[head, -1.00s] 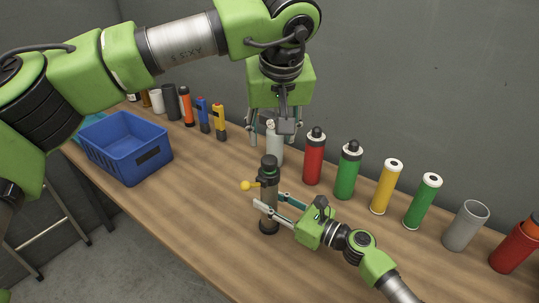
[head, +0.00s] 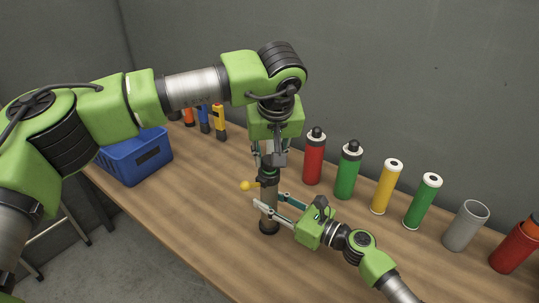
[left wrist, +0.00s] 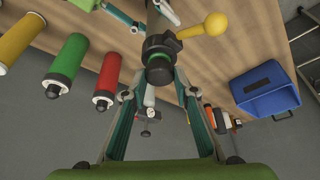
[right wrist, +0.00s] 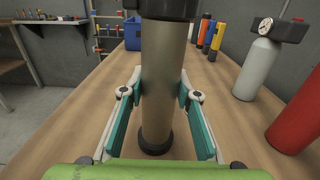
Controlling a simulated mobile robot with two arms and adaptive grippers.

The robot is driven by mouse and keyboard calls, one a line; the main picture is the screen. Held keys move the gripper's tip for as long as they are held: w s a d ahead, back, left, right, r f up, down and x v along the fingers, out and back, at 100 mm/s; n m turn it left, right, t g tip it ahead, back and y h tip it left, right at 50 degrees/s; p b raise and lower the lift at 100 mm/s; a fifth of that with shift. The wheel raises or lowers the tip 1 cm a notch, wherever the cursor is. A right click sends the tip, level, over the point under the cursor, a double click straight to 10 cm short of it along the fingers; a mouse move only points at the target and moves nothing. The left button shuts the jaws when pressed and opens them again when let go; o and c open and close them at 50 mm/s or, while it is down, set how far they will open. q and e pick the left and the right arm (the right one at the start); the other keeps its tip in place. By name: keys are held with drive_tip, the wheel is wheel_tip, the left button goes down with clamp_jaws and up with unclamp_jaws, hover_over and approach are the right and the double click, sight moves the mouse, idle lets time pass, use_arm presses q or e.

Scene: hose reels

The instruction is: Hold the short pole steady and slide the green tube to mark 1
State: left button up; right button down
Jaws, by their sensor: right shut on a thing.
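The short pole (head: 268,214) stands upright on a black foot on the table, with a black collar and a yellow knob (head: 249,185) near its top. Its black top end (left wrist: 158,66) with a thin green ring shows in the left wrist view; this ring is the only green I see on the pole. My right gripper (head: 270,199) is shut on the grey shaft below the collar, also seen close in the right wrist view (right wrist: 160,92). No mark 1 is readable.
Red (head: 314,160) and green (head: 348,172) bottles, yellow (head: 386,188) and green (head: 422,203) cylinders and a grey cup (head: 465,226) line the wall side. A white bottle with a gauge (right wrist: 258,68) stands near the pole. A blue bin (head: 136,160) is at the left.

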use_arm(q)
clamp_jaws()
drive_tip(key=shift+r, duration=2.05)
drive_tip(key=o, duration=0.9)
unclamp_jaws()
drive_tip(key=v, duration=1.2)
